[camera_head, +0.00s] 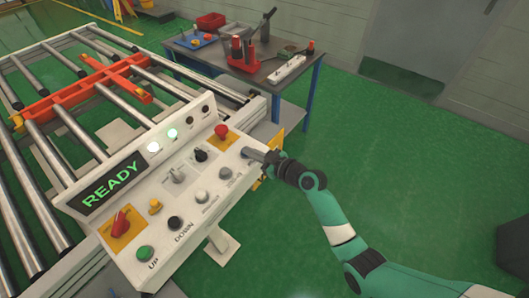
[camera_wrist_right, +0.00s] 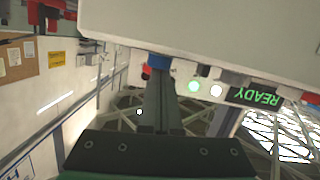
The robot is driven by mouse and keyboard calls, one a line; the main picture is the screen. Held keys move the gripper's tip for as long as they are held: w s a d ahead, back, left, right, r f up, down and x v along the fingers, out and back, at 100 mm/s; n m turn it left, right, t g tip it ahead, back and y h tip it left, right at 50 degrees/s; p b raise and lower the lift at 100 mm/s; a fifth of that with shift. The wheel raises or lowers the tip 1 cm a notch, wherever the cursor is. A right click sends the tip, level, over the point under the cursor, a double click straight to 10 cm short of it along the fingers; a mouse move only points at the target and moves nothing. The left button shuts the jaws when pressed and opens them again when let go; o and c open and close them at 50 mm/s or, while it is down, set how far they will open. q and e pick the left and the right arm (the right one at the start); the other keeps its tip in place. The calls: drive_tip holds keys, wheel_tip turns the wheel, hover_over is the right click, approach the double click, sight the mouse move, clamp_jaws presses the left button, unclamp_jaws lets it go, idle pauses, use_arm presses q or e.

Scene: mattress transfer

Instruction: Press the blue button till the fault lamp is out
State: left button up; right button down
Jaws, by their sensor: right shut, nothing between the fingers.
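The control panel (camera_head: 150,205) stands at the end of the roller bed, and its display (camera_head: 115,185) reads READY. My right gripper (camera_head: 250,153) is shut and empty, its tip at the panel's right end. In the right wrist view, the blue button (camera_wrist_right: 158,61) sits at the tips of my right gripper (camera_wrist_right: 161,73); whether it is pushed in, I cannot tell. The gripper hides the button in the head view. A white lamp (camera_head: 154,147) and a green lamp (camera_head: 172,134) are lit. Two more lamps (camera_head: 190,121) look dark; their labels are unreadable. My left gripper is out of view.
A red mushroom button (camera_head: 221,131) is close to the gripper. A grey button (camera_head: 225,173), a black button (camera_head: 175,223) and a green button (camera_head: 145,254) line the front edge. A tool table (camera_head: 265,75) stands behind.

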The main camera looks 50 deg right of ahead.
drive_tip(key=r+p, duration=0.1)
drive_tip(key=s+r+p, duration=0.1)
drive_tip(key=r, duration=0.1)
drive_tip(key=shift+s+a+r, duration=0.1)
drive_tip(key=shift+a+r, duration=0.05)
use_arm(q)
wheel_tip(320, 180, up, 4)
drive_tip(key=shift+p, duration=0.45)
use_arm(e)
drive_tip(key=v, duration=0.9)
